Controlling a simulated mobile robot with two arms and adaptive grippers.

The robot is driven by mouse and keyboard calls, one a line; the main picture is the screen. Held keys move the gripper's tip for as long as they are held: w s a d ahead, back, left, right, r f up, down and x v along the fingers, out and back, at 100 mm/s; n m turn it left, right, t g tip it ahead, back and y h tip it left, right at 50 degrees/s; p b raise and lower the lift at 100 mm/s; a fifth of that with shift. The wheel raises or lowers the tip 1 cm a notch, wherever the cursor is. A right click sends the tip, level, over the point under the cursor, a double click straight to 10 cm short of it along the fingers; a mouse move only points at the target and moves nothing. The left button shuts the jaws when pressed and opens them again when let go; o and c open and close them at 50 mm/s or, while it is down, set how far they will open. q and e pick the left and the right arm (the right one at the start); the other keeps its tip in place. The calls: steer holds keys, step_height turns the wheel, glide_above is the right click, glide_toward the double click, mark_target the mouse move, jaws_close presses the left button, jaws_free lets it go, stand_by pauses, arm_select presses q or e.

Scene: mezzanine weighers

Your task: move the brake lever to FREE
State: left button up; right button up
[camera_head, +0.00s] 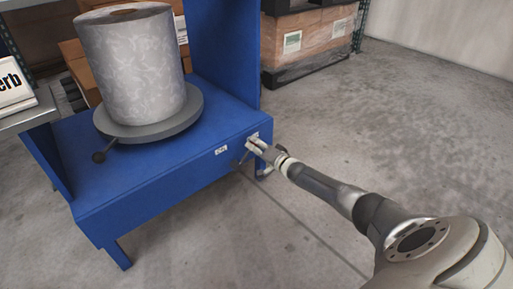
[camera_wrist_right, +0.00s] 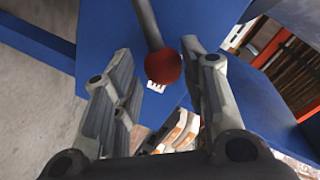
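The brake lever shows in the right wrist view as a grey rod with a red ball knob (camera_wrist_right: 180,69). My right gripper (camera_wrist_right: 158,55) is open, with the knob between its fingers and closer to the right-hand finger. I cannot tell whether that finger touches it. In the head view my right gripper (camera_head: 256,150) is at the right end of the front face of the blue stand (camera_head: 150,185) and mostly hides the lever. A small white label (camera_head: 221,150) is on that face; its letters are too small to read. My left gripper is not in view.
A patterned grey roll (camera_head: 135,65) stands on a round grey turntable (camera_head: 150,132) on the stand. Wrapped boxes (camera_head: 310,40) stand behind. The concrete floor at right is clear.

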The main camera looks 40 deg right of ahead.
steer(key=shift+o, duration=0.5)
steer(key=shift+a, duration=0.1)
steer(key=s+r, duration=0.2)
steer(key=s, duration=0.9)
steer(key=shift+s, duration=0.4)
steer(key=shift+r, duration=0.1)
